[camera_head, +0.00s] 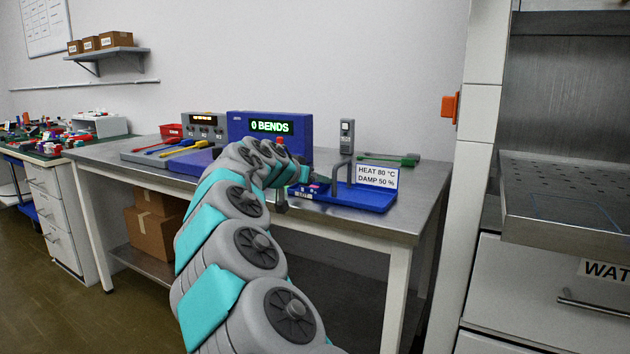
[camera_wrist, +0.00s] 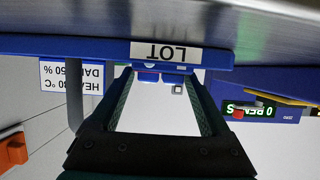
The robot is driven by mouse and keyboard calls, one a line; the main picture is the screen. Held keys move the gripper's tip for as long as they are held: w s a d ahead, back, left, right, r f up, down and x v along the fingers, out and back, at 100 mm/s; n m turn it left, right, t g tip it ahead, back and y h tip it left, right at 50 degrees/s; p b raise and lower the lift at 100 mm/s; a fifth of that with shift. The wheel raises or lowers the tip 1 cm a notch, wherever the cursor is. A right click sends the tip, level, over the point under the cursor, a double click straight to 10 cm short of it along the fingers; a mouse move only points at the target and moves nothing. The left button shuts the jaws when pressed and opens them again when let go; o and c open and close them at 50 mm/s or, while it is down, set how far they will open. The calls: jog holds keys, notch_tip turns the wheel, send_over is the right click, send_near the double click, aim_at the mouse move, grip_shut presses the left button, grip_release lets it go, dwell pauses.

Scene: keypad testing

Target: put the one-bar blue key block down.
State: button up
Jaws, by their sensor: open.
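My gripper (camera_wrist: 159,82) is open; in the wrist view, which is upside down, its two dark fingers stand apart at the blue tray labelled LOT (camera_wrist: 80,46). No finger visibly grips a block. In the head view my gripper (camera_head: 299,181) is low at the left end of the blue tray (camera_head: 365,200), mostly hidden by my arm. Small blocks there are too small to tell apart.
A grey upright fixture (camera_head: 347,150) and a HEAT 80 °C, DAMP 50 % sign (camera_head: 376,178) stand at the tray. The blue display box (camera_head: 240,122) reads 0 BENDS. The bench's right end is clear.

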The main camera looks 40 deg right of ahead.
jog(key=v, duration=1)
jog(key=shift+s+a+b, duration=0.15)
jog(key=shift+a+b, duration=0.05)
jog(key=shift+b, duration=0.1)
jog(key=shift+s+a+r, duration=0.1)
jog(key=shift+a+r, duration=0.05)
jog(key=shift+a, duration=0.15)
